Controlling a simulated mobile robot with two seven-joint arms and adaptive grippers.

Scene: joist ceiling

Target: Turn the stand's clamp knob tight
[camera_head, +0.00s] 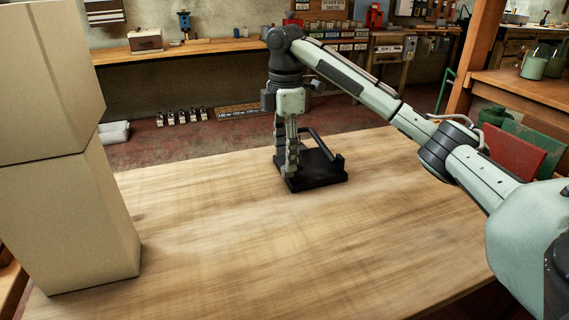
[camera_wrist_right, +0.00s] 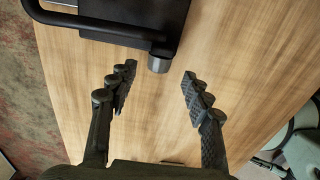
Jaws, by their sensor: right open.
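The stand (camera_head: 325,178) is a black flat base with a bent black bar, on the wooden table in the head view. The wrist view shows part of its base (camera_wrist_right: 140,18) and bar (camera_wrist_right: 95,27) at the top. A short grey cylindrical knob (camera_wrist_right: 159,64) sticks out from the stand's edge there. My right gripper (camera_head: 290,172) points down at the stand's left side and hides part of it. In the wrist view my right gripper (camera_wrist_right: 157,77) is open and empty, its fingertips either side of the knob's line and apart from it. The knob cannot be made out in the head view. My left gripper is not in view.
Two stacked cardboard boxes (camera_head: 70,220) stand at the table's left. The wooden table (camera_head: 260,250) is bare in front of the stand. A workbench (camera_head: 190,48) with tools and bins runs along the back wall. Red and green panels (camera_head: 510,148) stand beyond the table at right.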

